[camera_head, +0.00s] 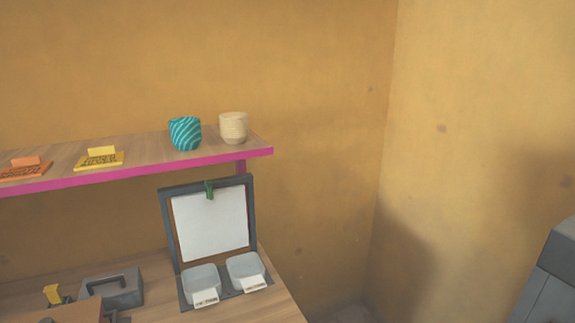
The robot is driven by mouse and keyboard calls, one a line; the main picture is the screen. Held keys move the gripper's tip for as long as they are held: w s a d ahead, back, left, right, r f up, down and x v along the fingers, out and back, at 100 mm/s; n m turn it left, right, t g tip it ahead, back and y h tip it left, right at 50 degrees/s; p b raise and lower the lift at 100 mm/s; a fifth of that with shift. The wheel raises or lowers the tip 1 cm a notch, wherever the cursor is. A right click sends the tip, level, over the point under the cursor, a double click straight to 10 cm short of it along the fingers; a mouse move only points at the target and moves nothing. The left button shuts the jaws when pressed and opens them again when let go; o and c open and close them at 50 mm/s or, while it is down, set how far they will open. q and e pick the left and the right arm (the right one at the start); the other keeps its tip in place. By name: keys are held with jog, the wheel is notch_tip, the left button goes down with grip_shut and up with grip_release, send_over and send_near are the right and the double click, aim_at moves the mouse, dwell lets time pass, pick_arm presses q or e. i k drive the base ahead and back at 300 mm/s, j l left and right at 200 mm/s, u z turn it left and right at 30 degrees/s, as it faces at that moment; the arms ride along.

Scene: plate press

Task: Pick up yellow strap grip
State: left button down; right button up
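A flat yellow piece (98,160) with a raised yellow block and dark raised markings lies on the wooden shelf at the left. A second, smaller yellow piece (52,294) stands upright near the bottom left, on or behind the lower bench; its lower part is partly hidden. I cannot tell from this view which of the two is the strap grip. Neither of my grippers is in view, and nothing touches either yellow piece.
An orange plate (24,170), a teal striped cup (185,134) and a beige cup (233,127) stand on the pink-edged shelf (150,172). Below are a grey block with a handle (112,288), two labelled bins (202,279) and an upright framed white board (212,228).

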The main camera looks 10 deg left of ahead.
aim_at(52, 292)
jog(key=u, duration=1.85)
